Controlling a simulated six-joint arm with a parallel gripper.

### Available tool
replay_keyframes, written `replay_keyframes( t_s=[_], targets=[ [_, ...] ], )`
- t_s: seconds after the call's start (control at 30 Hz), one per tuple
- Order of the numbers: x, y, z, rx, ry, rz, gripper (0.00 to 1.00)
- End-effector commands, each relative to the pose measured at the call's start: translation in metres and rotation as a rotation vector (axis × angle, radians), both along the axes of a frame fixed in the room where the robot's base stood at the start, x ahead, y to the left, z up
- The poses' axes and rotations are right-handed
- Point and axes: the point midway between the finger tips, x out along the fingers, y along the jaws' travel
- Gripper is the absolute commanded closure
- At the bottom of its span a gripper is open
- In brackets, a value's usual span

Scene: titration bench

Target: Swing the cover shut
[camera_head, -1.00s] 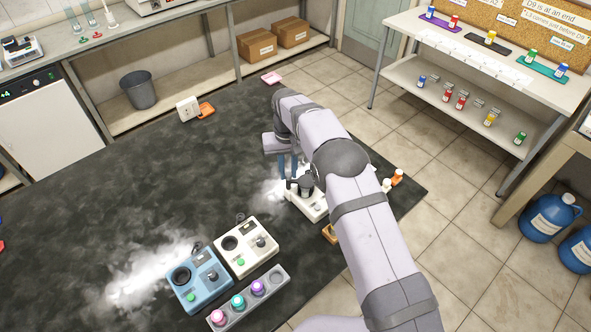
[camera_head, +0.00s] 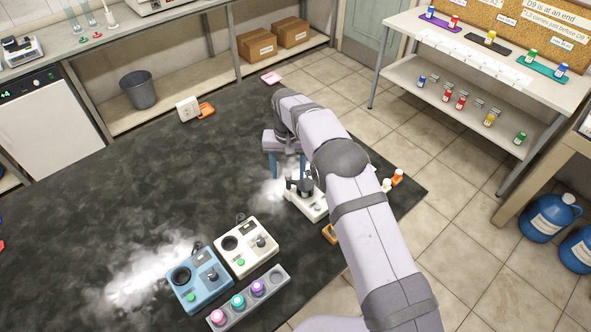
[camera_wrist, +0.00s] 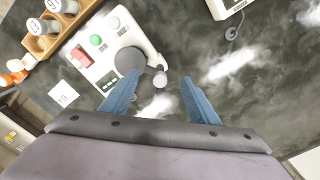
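A white bench device (camera_head: 318,208) stands near the right edge of the black bench. It shows in the wrist view (camera_wrist: 101,54) with a green button and a red button. Its dark grey round cover (camera_wrist: 128,61) has a grey knob beside it. In the head view the cover (camera_head: 304,186) is small and partly behind my arm; I cannot tell how far it is swung. My gripper (camera_head: 287,178) is just left of and above the device. Its two blue fingers (camera_wrist: 160,97) are spread, with nothing between them.
A blue device (camera_head: 200,282) and another white device (camera_head: 247,247) stand to the left, near a grey rack (camera_head: 247,299) of coloured-top vials. A wooden vial holder (camera_wrist: 43,43) is beside the device. The bench behind is mostly clear.

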Motion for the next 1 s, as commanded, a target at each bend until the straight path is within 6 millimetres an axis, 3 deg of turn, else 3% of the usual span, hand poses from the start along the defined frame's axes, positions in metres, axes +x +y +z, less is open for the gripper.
replay_keyframes(
  t_s=[0.47, 1.0],
  targets=[
    [0.0, 0.0, 0.005, 0.0, -0.001, 0.001, 0.41],
    [0.0, 0.0, 0.043, 0.001, -0.001, 0.001, 0.41]
  ],
)
